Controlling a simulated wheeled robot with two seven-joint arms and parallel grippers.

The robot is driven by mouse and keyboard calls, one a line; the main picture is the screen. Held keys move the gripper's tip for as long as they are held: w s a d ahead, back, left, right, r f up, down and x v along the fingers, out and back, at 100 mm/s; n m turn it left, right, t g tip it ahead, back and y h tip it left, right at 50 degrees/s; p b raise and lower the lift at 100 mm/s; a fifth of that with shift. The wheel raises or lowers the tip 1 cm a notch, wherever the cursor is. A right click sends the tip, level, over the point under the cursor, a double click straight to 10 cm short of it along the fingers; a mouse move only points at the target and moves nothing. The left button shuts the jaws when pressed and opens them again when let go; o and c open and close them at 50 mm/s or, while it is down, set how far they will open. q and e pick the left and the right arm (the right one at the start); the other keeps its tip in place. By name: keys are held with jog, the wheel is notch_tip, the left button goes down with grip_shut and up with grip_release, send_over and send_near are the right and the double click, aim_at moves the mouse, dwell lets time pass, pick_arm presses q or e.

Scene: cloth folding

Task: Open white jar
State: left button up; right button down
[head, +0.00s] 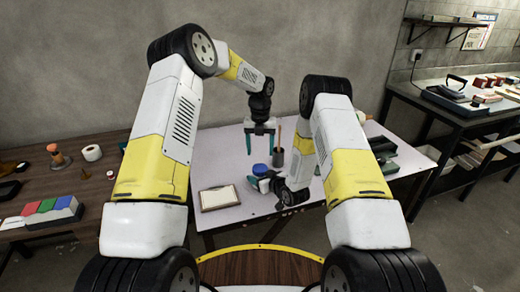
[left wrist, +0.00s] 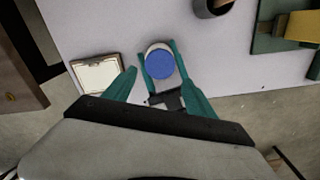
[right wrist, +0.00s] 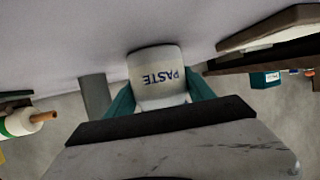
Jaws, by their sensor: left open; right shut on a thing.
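The white jar shows in the right wrist view (right wrist: 157,62), with "PASTE" printed on its side. Its blue lid (head: 260,169) is on it, and the lid also shows from above in the left wrist view (left wrist: 160,64). My right gripper (head: 264,183) is shut on the jar's body, with one teal finger on each side. My left gripper (head: 260,151) is open and empty, pointing down above and behind the jar. Whether the jar's base touches the table is unclear.
The light table (head: 225,150) has a framed board (head: 219,198) left of the jar. A dark cup (head: 278,157) with a pencil stands close behind and right. Green items (head: 384,158) lie on the right side. A wooden bench stands left.

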aim_at(260, 168)
pick_arm(q)
jog(key=shift+f, duration=3.95)
